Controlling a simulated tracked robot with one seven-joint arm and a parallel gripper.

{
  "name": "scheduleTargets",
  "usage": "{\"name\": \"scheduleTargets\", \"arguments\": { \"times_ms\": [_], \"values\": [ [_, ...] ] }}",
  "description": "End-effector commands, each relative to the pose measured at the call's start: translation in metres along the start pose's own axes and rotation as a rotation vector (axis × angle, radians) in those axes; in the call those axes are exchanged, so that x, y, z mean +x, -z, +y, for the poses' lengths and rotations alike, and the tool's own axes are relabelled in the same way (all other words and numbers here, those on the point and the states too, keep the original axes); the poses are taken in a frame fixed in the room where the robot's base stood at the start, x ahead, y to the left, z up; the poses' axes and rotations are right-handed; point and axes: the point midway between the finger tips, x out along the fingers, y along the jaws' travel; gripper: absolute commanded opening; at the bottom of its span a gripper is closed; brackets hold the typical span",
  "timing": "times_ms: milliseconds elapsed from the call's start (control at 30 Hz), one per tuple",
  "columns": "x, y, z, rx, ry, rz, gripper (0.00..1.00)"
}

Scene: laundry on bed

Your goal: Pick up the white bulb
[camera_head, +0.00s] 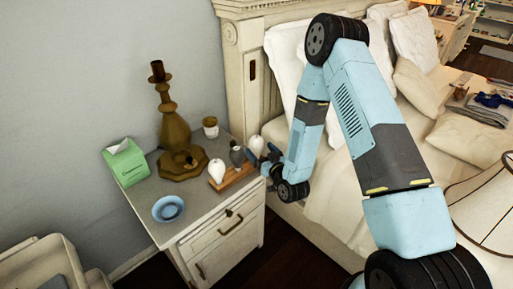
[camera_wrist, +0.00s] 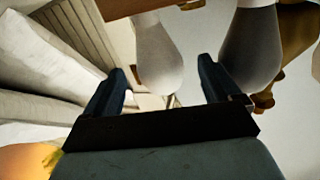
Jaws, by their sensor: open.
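A wooden holder (camera_head: 230,180) on the nightstand carries a white bulb (camera_head: 217,171) at its left end, a grey bulb (camera_head: 237,156) in the middle and another white bulb (camera_head: 256,145) at the right. My gripper (camera_head: 266,160) is at the holder's right end, close to the right white bulb. In the wrist view, my gripper (camera_wrist: 164,82) is open, with a white bulb (camera_wrist: 158,55) showing between its fingers. A greyer bulb (camera_wrist: 250,45) is partly behind the right finger. I cannot tell whether the fingers touch either bulb.
The nightstand (camera_head: 150,192) also holds a brown lamp base (camera_head: 168,115), a green box (camera_head: 124,163), a blue bowl (camera_head: 168,208) and a small pot (camera_head: 210,128). The bed with pillows (camera_head: 417,88) is to the right.

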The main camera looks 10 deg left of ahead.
Motion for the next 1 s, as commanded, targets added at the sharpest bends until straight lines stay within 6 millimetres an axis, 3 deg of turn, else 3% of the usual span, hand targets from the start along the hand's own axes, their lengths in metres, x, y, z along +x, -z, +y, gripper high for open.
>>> {"name": "scheduleTargets", "arguments": {
  "times_ms": [267,600,900,1000],
  "values": [
    [0.018,0.001,0.0,-0.001,0.0,0.001,0.9],
    [0.059,0.002,0.001,-0.001,0.0,0.001,0.9],
    [0.063,0.002,0.001,0.0,0.0,-0.001,0.9],
    [0.063,0.002,0.001,0.0,0.0,-0.001,0.82]
  ]
}}
